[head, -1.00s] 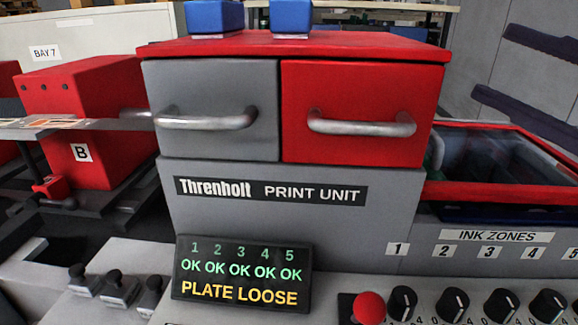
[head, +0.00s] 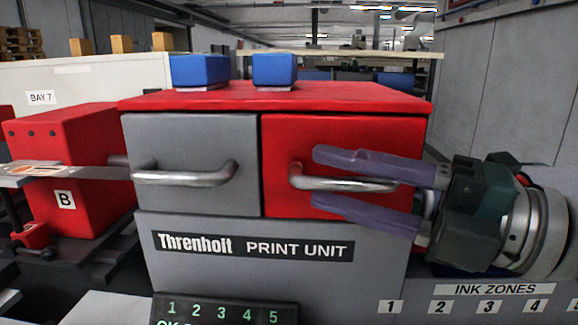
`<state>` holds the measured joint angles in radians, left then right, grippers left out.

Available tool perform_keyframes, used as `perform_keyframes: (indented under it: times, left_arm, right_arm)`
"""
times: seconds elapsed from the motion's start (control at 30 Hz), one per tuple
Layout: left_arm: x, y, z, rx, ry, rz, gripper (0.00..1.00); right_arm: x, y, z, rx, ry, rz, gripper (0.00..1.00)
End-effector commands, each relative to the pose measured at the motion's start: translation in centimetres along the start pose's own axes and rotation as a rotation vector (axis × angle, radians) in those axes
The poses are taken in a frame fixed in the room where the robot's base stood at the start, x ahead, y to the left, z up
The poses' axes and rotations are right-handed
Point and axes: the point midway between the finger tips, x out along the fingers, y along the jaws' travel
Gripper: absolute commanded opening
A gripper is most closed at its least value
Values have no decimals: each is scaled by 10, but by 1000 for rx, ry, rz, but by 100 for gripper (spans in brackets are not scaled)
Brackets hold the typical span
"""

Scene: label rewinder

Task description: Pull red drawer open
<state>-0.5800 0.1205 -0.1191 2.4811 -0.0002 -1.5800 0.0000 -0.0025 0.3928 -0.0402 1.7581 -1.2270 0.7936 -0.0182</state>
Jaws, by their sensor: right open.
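The red drawer (head: 285,145) is the right one of two drawers in the print unit, and its front looks flush with the grey drawer (head: 190,140) beside it. A silver bar handle (head: 345,184) runs across the red front. My right gripper (head: 315,177) comes in from the right with two purple fingers. It is open, one finger above the handle bar and one below it. Whether the fingers touch the bar I cannot tell. The right end of the handle is partly hidden by the gripper. My left gripper is not in view.
Two blue boxes (head: 200,69) stand on the red top (head: 330,97) of the unit. A red block marked B (head: 75,150) and a metal bar are at left. A dark display (head: 225,311) and the ink zones panel (head: 490,300) lie below.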

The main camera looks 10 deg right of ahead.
Motion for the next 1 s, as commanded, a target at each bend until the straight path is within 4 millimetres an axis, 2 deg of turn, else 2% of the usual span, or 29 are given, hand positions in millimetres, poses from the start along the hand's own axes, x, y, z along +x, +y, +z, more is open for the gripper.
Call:
perform_keyframes:
  times: [0.27, 0.67, 1.0]
  left_arm:
    - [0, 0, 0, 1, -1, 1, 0]
    - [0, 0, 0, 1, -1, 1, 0]
    - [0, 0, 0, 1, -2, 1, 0]
  right_arm:
    - [1, 0, 0, 0, 0, 0, 45]
    - [1, 0, 0, 0, 0, 0, 0]
    - [1, 0, 0, 0, 0, 0, 0]
